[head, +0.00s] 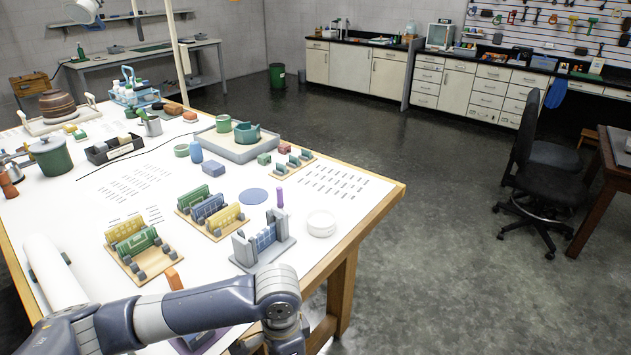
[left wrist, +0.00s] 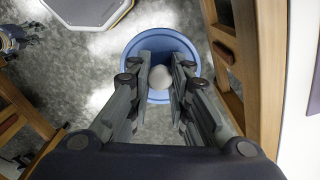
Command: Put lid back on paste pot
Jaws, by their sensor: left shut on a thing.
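My left gripper (left wrist: 160,75) is shut on a pale round knob (left wrist: 160,78) in the left wrist view. A round blue thing (left wrist: 160,35) shows around and beyond the fingers; the knob and blue disc look like the lid, held out past the table edge over the floor. In the head view the left arm reaches across the near table edge, and its gripper is out of frame. A white, low round pot (head: 321,223) near the table's right edge may be the paste pot. A blue-grey part at the left wrist view's edge may be my right gripper (left wrist: 15,40); its fingers are unclear.
A grey holder with upright blocks (head: 263,243) stands left of the white pot. A purple upright stick (head: 280,197) and a flat blue disc (head: 253,196) lie behind. Wooden racks (head: 140,262) crowd the near left. Wooden table legs (left wrist: 235,60) flank the gripper.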

